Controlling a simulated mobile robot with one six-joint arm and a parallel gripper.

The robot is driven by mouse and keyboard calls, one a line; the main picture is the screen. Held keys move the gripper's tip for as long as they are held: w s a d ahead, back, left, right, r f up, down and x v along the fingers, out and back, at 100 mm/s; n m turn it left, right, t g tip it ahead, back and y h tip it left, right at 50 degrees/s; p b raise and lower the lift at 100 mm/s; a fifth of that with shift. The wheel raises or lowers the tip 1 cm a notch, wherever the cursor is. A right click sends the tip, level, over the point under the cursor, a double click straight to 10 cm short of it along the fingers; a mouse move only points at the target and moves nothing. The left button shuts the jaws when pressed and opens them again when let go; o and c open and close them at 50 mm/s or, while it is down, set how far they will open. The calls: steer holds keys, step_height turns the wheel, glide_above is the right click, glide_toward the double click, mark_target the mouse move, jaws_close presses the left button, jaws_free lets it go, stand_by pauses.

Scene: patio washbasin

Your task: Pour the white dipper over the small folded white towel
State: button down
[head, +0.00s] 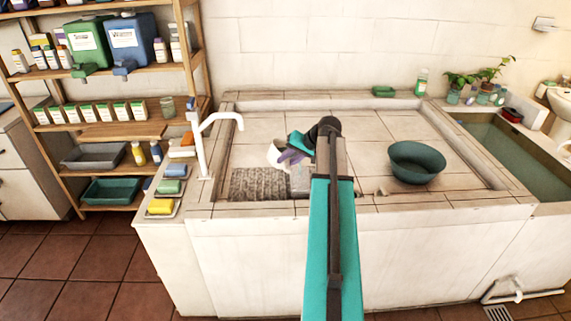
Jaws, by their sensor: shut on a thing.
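The white dipper (276,155) is in the tiled basin, left of my arm, and looks tilted. My gripper (290,155) is shut on it at its right side; my wrist covers part of the hold. A small pale folded cloth (301,181), probably the white towel, lies near the basin's front edge, below and slightly right of the dipper. My arm hides its right side. I cannot tell what is inside the dipper.
A grey textured mat (258,184) lies left of the cloth. A dark green bowl (417,162) stands right of my arm. A white tap (203,145) rises at the basin's left rim (222,140). A water-filled trough (510,150) is at right.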

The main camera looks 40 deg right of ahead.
steer(key=shift+s+d+t+y+b, duration=0.1)
steer(key=shift+d+t+y+b, duration=0.15)
steer(key=shift+t+y+b, duration=0.3)
steer(key=s+d+f+m+t+y+b, duration=0.3)
steer(key=t+y+b, duration=0.3)
steer(key=t+b, duration=0.3)
steer(key=shift+s+d+f+m, duration=0.15)
steer(key=shift+s+d+m, duration=0.1)
steer(key=shift+d+m, duration=0.4)
stand_by(0.4)
steer(key=shift+t+y, duration=0.25)
stand_by(1.2)
step_height(320, 180, up, 3)
steer(key=n+g+h+p, duration=0.1)
steer(key=g, duration=0.1)
steer(key=n+g+h+p, duration=0.1)
steer(key=g+h, duration=0.1)
steer(key=g, duration=0.1)
steer(key=shift+a+n+g+p, duration=0.1)
steer(key=shift+n+g+p, duration=0.15)
steer(key=shift+g+p, duration=0.05)
